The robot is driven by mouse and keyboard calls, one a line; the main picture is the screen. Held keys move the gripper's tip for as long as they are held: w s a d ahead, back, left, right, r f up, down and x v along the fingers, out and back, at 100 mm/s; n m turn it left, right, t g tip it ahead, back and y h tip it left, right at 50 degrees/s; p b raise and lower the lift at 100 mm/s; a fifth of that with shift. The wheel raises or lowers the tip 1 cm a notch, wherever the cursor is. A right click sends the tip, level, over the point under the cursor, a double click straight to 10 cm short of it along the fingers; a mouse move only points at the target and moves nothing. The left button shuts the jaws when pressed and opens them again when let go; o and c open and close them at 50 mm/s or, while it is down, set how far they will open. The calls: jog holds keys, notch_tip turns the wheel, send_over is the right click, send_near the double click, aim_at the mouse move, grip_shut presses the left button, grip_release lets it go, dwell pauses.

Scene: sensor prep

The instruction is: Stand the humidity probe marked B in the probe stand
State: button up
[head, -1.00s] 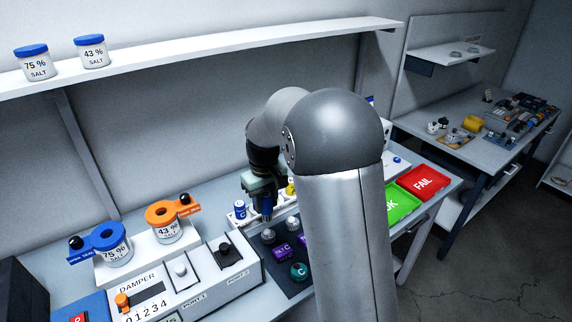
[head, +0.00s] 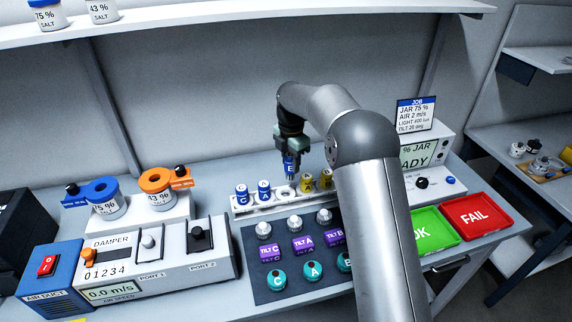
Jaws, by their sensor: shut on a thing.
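My gripper (head: 290,152) is shut on a blue probe (head: 290,168) and points down. The probe hangs upright; its white letter looks like a B but is small. The white probe stand (head: 242,209) is a long rail at the back of the bench. Blue probes marked C (head: 242,193) and A (head: 264,189) stand in its left part. The held probe is over a bare round white seat (head: 285,192) just right of A. I cannot tell whether its lower end touches the seat. Yellow probes (head: 306,182) stand further right, partly behind my arm.
In front lies a dark mat (head: 257,240) with grey knobs, purple tilt blocks and teal round pieces. A damper box (head: 160,262) and salt jars (head: 160,199) are at left. A green OK tray (head: 432,238) and red FAIL tray (head: 474,216) are at right. A shelf (head: 250,27) runs above.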

jog(key=shift+w+a+f+n, duration=0.15)
jog(key=shift+a+f+n, duration=0.1)
jog(key=shift+a+n, duration=0.3)
jog(key=shift+w+a+f+n, duration=0.15)
jog(key=shift+a+f+n, duration=0.15)
jog(key=shift+n, duration=0.35)
notch_tip(320, 180, down, 4)
jog(key=b, duration=0.4)
jog(key=shift+f, duration=0.25)
jog(key=shift+f, duration=2.2)
dwell(3.7)
